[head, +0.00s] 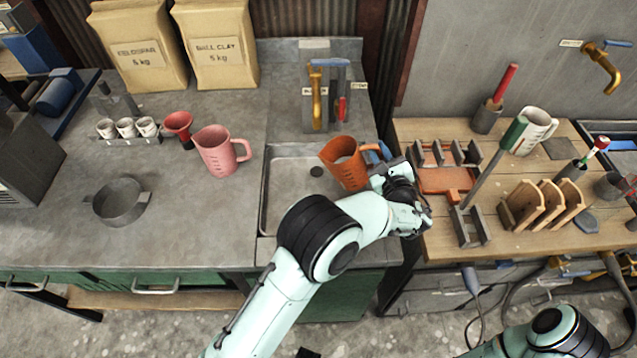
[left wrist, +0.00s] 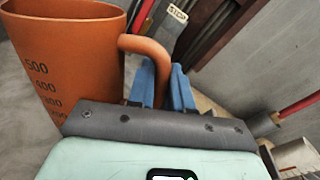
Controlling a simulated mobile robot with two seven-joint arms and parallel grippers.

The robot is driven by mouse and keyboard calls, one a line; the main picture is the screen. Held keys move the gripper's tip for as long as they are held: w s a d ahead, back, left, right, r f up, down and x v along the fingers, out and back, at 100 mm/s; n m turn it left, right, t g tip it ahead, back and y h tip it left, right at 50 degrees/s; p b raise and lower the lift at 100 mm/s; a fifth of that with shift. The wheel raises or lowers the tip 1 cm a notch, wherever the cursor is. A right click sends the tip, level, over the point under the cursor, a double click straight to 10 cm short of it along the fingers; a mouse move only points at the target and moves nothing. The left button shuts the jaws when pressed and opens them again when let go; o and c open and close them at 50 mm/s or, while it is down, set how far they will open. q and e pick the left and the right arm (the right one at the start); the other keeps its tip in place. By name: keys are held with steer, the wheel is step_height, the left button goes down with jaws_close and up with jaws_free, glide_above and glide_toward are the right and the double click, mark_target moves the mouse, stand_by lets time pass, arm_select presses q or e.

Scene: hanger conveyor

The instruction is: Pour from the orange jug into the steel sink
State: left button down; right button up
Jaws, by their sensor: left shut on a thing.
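The orange jug (head: 345,166) is over the right part of the steel sink (head: 268,205) in the head view, slightly tilted. Its handle is on the right. My left gripper (head: 384,160) is shut on the handle. In the left wrist view the jug (left wrist: 62,62) shows its printed scale, and my blue fingers (left wrist: 160,88) are at its handle. The inside of the jug is too dark to tell what it holds. Part of the sink's basin is hidden behind the jug and my left arm. My right gripper is not in view; only part of my right arm shows at the lower right.
A brass tap (head: 317,95) stands behind the sink. A pink jug (head: 218,150) and a red funnel (head: 178,125) stand left of it. A wooden bench (head: 440,235) with racks, tools and a white jug (head: 535,130) is at the right.

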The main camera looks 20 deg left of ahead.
arm_select(q)
steer(key=shift+r+n+b, duration=0.3)
steer(key=shift+r+n, duration=0.1)
steer(key=shift+r, duration=0.1)
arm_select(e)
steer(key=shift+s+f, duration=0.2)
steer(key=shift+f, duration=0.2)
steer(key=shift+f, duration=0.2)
arm_select(q)
steer(key=shift+s+a+r+n+h+b, duration=0.1)
steer(key=shift+r+n+h+b, duration=0.2)
steer(key=shift+n+b, duration=0.25)
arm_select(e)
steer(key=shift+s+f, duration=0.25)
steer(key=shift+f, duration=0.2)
arm_select(q)
steer(key=shift+r, duration=0.1)
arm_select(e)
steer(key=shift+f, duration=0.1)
arm_select(q)
steer(key=shift+a+r+n+b, duration=0.15)
steer(key=shift+r+n+b, duration=0.25)
steer(key=shift+b, duration=0.3)
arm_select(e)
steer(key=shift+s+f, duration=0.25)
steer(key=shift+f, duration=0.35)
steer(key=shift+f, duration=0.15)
